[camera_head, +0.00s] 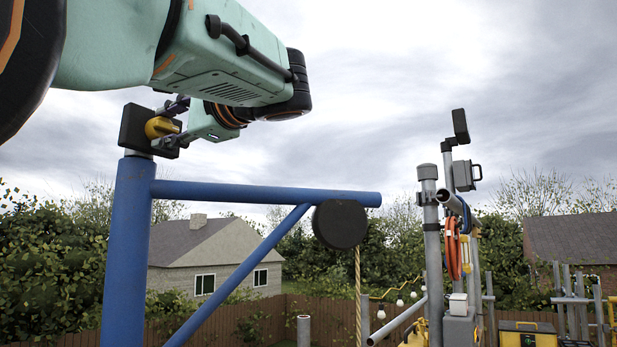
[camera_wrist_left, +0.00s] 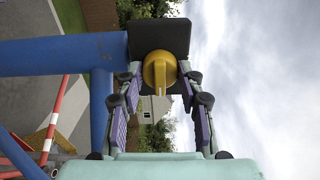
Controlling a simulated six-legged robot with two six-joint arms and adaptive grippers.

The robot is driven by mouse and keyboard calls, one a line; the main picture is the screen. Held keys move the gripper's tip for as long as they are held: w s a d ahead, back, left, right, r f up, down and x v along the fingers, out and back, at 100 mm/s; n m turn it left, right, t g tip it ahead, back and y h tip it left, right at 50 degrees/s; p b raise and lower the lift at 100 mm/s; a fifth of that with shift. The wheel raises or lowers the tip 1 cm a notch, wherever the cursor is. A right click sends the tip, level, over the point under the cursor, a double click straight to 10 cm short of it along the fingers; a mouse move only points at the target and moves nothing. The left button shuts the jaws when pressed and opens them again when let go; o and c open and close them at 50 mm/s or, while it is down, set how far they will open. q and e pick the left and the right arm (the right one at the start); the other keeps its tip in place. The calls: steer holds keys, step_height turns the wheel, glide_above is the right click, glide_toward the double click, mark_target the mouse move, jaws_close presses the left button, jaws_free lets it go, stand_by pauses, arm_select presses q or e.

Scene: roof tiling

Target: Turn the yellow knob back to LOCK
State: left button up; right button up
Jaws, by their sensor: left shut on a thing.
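The yellow knob (camera_head: 160,127) sits on a dark block (camera_head: 133,128) at the top of a blue post (camera_head: 126,240). My left gripper (camera_head: 172,122) reaches it from the upper right, with its fingers on either side of the knob. In the left wrist view the knob (camera_wrist_left: 158,68) shows as a round yellow disc with a raised grip bar, in front of the dark plate (camera_wrist_left: 172,38). The left gripper's two fingers (camera_wrist_left: 160,80) are closed on it from both sides. No LOCK marking can be read. My right gripper is not in view.
A blue horizontal beam (camera_head: 265,194) with a diagonal brace runs right from the post. A black round pulley (camera_head: 340,224) hangs on it with a rope (camera_head: 358,290). A grey mast (camera_head: 432,240) with equipment stands at the right. Open sky surrounds the knob above.

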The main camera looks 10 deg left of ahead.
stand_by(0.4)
arm_select(q)
steer(key=o, duration=1.2)
